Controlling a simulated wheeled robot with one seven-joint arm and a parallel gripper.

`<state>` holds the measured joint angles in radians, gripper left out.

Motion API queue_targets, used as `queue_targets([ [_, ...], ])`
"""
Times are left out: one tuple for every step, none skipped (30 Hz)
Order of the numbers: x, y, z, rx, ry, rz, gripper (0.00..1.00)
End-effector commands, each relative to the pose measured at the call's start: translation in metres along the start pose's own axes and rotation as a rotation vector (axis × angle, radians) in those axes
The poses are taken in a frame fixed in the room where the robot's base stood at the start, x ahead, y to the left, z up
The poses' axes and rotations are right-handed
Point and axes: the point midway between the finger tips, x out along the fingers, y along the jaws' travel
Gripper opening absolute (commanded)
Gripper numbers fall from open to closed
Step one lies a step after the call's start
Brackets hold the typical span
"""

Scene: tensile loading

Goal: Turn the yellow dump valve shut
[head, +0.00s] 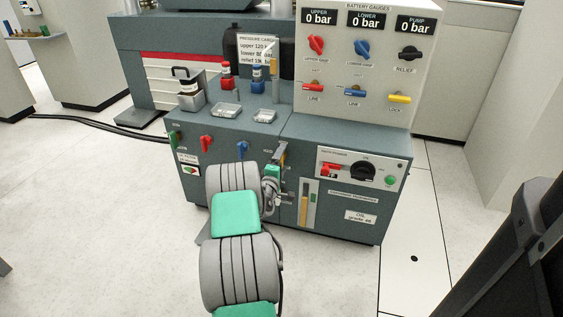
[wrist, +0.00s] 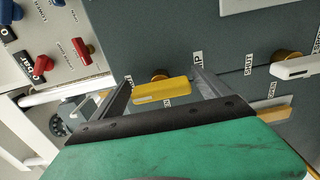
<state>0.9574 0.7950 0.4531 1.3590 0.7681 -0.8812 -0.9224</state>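The yellow dump valve handle (wrist: 162,92) is a short bar on a brass hub on the grey-green cabinet front. In the wrist view it lies crosswise between the two fingers of my gripper (wrist: 164,77), with OPEN lettering just beside it. The fingers are apart, one near each end of the bar. I cannot tell whether either finger touches it. In the head view my gripper (head: 279,168) is close against the cabinet front, and my arm and gripper mostly hide the valve there.
A white-handled valve (wrist: 297,67) with SHUT and OPEN labels is to the right in the wrist view. Red (head: 206,144) and blue (head: 243,149) handles sit left of my gripper on the cabinet. A sight gauge (head: 305,207) and switch panel (head: 361,170) are to its right.

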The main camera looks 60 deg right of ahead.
Motion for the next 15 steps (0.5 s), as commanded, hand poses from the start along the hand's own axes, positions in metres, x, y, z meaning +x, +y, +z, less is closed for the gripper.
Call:
queue_targets([
  [0.000, 0.000, -0.001, 0.000, 0.001, 0.000, 0.92],
  [0.000, 0.000, -0.001, 0.000, 0.001, 0.000, 0.95],
  [0.000, 0.000, -0.001, 0.000, 0.002, 0.000, 0.95],
  [0.000, 0.000, -0.001, 0.000, 0.002, 0.000, 0.95],
  [0.000, 0.000, -0.001, 0.000, 0.002, 0.000, 0.95],
  [0.000, 0.000, -0.001, 0.000, 0.002, 0.001, 0.95],
  [0.000, 0.000, -0.001, 0.000, 0.002, 0.001, 0.95],
  [0.000, 0.000, -0.001, 0.000, 0.002, 0.001, 0.95],
  [-0.001, 0.000, -0.001, -0.001, 0.002, 0.000, 0.95],
  [-0.003, 0.000, -0.001, -0.001, 0.002, 0.000, 0.95],
  [-0.005, 0.000, -0.002, 0.000, 0.003, -0.002, 0.95],
  [-0.010, 0.000, -0.002, -0.002, 0.003, -0.003, 0.95],
  [-0.015, 0.001, -0.002, -0.001, 0.003, -0.003, 0.95],
  [-0.021, 0.002, -0.002, -0.003, 0.003, -0.002, 0.95],
  [-0.029, 0.002, -0.002, -0.004, 0.004, -0.003, 0.95],
])
